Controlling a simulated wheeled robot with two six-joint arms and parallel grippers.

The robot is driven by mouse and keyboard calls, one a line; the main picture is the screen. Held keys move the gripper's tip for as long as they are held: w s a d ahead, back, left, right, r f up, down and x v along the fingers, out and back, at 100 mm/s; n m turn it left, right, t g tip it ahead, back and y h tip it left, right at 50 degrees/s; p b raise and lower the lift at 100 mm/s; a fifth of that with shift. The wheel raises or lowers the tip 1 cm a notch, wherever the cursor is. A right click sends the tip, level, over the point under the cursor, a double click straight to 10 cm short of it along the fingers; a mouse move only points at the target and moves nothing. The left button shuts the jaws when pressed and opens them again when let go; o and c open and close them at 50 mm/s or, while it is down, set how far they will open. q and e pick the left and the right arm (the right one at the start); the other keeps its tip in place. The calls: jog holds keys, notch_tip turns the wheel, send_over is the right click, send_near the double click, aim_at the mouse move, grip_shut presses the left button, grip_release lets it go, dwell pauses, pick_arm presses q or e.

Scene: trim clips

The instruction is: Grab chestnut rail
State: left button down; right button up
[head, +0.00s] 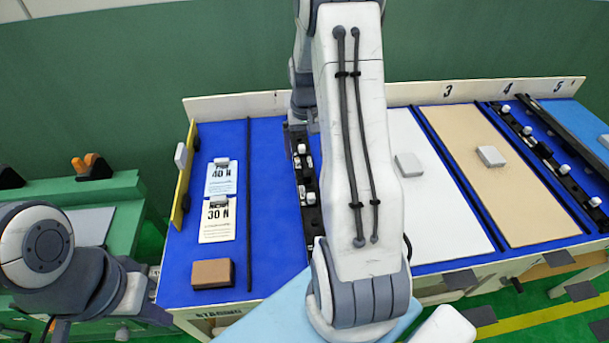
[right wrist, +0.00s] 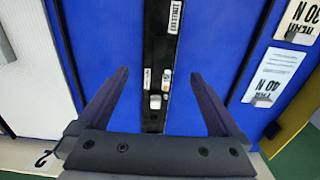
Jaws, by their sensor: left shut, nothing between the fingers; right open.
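A dark, nearly black rail with small white clips and labels (head: 309,190) lies lengthwise on the blue surface, partly hidden by my right arm. It also shows in the right wrist view (right wrist: 157,50), running between the fingers. No rail looks clearly chestnut brown, so I cannot tell from colour whether this is the chestnut rail. My right gripper (right wrist: 157,76) is open and empty, with one finger on each side of the rail; I cannot tell its height above it. Part of my left arm shows at the lower left of the head view, but its gripper does not.
A brown block (head: 212,273) and cards marked 40 N (head: 221,178) and 30 N (head: 216,222) lie left of the rail. White (head: 440,205) and beige (head: 510,190) panels lie to the right. Another black rail with clips (head: 545,152) is further right.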

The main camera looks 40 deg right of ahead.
aim_at(306, 169)
notch_tip(306, 169, down, 3)
jog(key=shift+r, duration=0.1)
jog(key=f, duration=0.5)
jog(key=shift+s+a+f+p, duration=0.15)
jog(key=shift+s+p, duration=0.15)
jog(key=shift+p, duration=0.05)
